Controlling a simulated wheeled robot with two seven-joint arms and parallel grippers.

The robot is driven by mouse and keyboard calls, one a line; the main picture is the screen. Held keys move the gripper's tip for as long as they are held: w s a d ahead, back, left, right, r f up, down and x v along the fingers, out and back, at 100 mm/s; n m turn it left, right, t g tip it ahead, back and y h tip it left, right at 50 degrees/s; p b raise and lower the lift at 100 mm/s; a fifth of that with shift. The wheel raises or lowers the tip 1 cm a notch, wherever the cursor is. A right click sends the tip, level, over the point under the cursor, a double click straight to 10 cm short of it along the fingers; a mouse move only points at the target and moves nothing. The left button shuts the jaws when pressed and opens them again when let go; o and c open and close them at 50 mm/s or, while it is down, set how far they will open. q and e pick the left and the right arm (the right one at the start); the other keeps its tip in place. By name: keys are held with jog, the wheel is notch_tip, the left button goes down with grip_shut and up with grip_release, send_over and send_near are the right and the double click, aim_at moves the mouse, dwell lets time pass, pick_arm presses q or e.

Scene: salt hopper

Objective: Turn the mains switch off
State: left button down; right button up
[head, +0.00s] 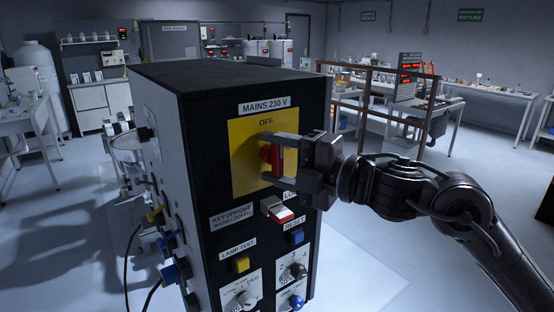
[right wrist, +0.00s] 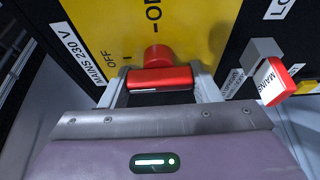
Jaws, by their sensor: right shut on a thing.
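The mains switch is a red handle (head: 277,161) on a yellow plate (head: 245,185), under a "MAINS 230 V" label on the front of a tall black cabinet. "OFF" is printed near the top of the plate. My right gripper (head: 284,162) comes in from the right, its fingers shut on the red handle. In the right wrist view the red bar (right wrist: 160,79) lies between the fingertips, in front of its round red hub (right wrist: 157,57). The bar runs along the cabinet's up-down direction. My left gripper is not in view.
Just below the plate, a grey key piece with a red and white tag (head: 278,212) sticks out. Lower are a yellow button (head: 242,265), a blue button (head: 297,237) and knobs. Plugs and cables stick out on the cabinet's left side. Benches and a railing stand behind.

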aim_at(282, 162)
dwell(0.3)
jog(key=o, duration=1)
jog(key=shift+s+d+f+b, duration=0.15)
jog(key=shift+s+d+b, duration=0.15)
jog(key=shift+d, duration=0.15)
jog(key=b+v, duration=0.2)
jog(key=v, duration=0.3)
jog(key=shift+d, duration=0.35)
jog(key=shift+s+d+b, duration=0.35)
jog(key=shift+s+d, duration=0.05)
